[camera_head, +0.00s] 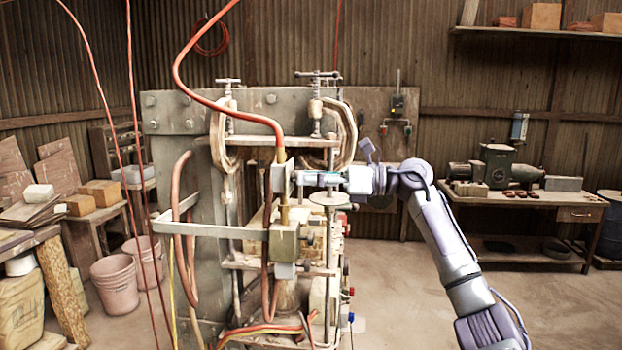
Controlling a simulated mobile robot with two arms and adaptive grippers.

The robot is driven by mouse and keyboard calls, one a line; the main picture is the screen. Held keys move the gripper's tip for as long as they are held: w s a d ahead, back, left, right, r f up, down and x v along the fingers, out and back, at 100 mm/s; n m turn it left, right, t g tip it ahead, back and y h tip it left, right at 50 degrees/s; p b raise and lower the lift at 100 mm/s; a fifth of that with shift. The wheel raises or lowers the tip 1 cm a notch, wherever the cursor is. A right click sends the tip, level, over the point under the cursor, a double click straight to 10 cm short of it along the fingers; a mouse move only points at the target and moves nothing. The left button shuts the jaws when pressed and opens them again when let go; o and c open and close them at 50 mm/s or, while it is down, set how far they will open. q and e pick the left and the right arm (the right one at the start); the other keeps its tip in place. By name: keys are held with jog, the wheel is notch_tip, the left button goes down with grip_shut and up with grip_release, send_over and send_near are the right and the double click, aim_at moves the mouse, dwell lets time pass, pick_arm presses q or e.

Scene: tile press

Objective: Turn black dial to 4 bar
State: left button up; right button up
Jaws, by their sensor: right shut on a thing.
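The tile press (190,200) stands in the middle of the view. A grey valve block (278,178) sits on its front, below the brass fitting where the red-orange hose ends. My right gripper (299,179) reaches in from the right, level, and its fingers are shut at the right side of this block. The black dial is mostly hidden by the fingers, and I cannot read its setting or any pressure scale. The thing in the fingers appears to be the dial. My left gripper is not in view.
A second valve block (285,242) sits lower on the press. A round metal plate (329,199) is close under my right gripper. Clamps (318,100) stand above. Hoses hang at the left. Pink buckets (116,284) stand left, and a workbench (540,203) stands right. The floor at right is clear.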

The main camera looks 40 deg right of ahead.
grip_shut()
jog(key=shift+m, duration=0.3)
jog(key=m+p, duration=0.4)
jog(key=m, duration=1.9)
jog(key=shift+f+t, duration=0.15)
jog(key=shift+t, duration=0.15)
jog(key=shift+m, duration=0.4)
